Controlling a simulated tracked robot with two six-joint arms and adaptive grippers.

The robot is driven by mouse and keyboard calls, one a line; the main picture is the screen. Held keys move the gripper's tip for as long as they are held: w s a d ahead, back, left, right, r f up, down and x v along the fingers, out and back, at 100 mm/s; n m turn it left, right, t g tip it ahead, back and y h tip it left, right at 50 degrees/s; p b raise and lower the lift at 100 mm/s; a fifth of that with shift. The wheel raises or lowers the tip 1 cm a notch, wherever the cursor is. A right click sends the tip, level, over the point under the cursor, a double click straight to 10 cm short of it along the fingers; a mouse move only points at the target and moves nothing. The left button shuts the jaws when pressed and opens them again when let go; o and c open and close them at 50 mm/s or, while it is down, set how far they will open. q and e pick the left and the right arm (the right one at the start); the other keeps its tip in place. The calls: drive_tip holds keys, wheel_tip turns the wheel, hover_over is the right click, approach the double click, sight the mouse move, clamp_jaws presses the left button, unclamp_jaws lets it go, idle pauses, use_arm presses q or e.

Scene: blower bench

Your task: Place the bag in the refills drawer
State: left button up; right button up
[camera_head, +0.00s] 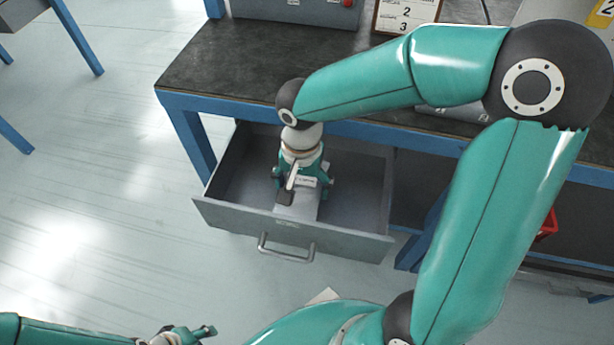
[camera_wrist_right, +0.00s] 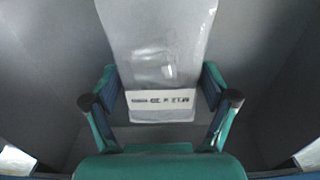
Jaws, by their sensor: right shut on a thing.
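The bag (camera_head: 297,207) is a pale grey, clear-looking pouch with a white printed label. The drawer (camera_head: 352,240) is pulled out under the bench, grey inside, with a bar handle on its front. My right gripper (camera_head: 300,184) reaches down into the drawer opening and is shut on the bag. In the right wrist view the bag (camera_wrist_right: 155,45) lies between the two fingers of my right gripper (camera_wrist_right: 160,103), its label near the fingertips. Whether the bag touches the drawer floor is unclear. My left gripper (camera_head: 190,334) shows partly at the bottom left, its jaw opening unclear.
The dark bench top (camera_head: 240,62) on blue legs stands above the drawer. A grey box (camera_head: 295,10) and a numbered board (camera_head: 405,15) stand on it. A red bin (camera_head: 547,225) shows under the bench at right.

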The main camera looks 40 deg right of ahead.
sight(306, 179)
drive_tip(key=shift+w+d, duration=0.95)
drive_tip(key=shift+d, duration=0.25)
drive_tip(key=shift+a+f+b, duration=0.1)
drive_tip(key=shift+f+b, duration=0.25)
drive_tip(key=shift+f, duration=0.25)
drive_tip(key=o, duration=1.4)
drive_tip(key=shift+f, duration=0.1)
drive_tip(key=shift+c, duration=0.2)
